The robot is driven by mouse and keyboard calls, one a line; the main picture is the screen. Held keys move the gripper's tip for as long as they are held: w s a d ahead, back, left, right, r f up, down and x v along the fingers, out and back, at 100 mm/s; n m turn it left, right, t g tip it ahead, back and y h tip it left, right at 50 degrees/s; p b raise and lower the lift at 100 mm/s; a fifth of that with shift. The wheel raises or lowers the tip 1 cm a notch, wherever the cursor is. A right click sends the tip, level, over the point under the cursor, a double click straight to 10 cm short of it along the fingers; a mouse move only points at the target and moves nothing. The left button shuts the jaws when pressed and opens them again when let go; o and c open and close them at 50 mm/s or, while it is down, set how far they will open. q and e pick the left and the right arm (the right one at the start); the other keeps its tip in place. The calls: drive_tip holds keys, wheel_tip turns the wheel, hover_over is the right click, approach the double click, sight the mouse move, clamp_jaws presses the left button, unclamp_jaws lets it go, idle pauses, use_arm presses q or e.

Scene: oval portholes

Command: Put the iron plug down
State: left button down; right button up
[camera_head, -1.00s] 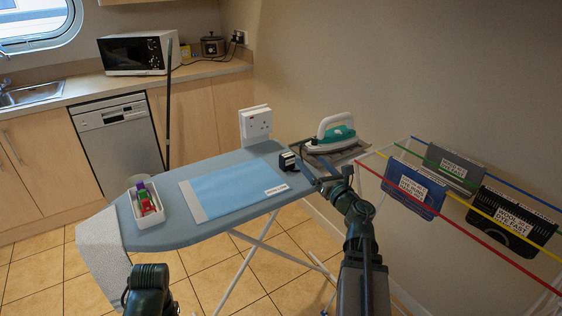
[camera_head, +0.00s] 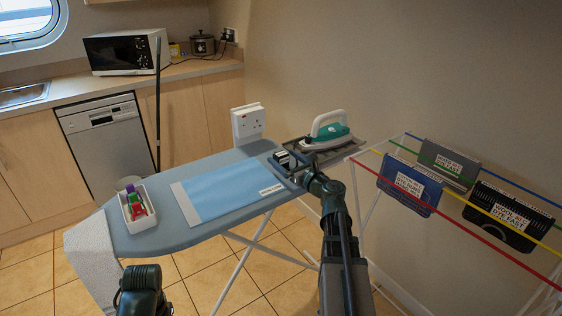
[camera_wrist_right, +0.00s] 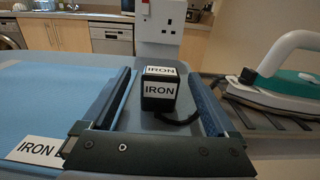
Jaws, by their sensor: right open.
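The iron plug (camera_head: 282,157) is a small black block with a white IRON label. It sits upright near the far right end of the ironing board's blue top. In the right wrist view the plug (camera_wrist_right: 160,89) stands between the two fingers of my right gripper (camera_wrist_right: 164,97), with a gap on each side. My right gripper (camera_head: 291,164) is open around it in the head view. A black cord runs from the plug to the right, toward the iron (camera_wrist_right: 287,75). My left gripper is out of view; only a part of my left arm shows at the bottom.
A white socket box (camera_head: 248,123) stands behind the plug. The iron (camera_head: 326,131) rests on a rack at the board's right end. A blue mat (camera_head: 225,189), a white tray (camera_head: 147,219) of colored items and a drying rack (camera_head: 462,210) are nearby.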

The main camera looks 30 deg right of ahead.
sight(278, 153)
drive_tip(key=shift+w+a+r, duration=0.1)
drive_tip(key=shift+w+a, duration=0.05)
drive_tip(key=shift+w, duration=2.55)
clamp_jaws()
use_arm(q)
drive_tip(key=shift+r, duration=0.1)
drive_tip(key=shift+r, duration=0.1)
use_arm(e)
drive_tip(key=shift+r, duration=0.1)
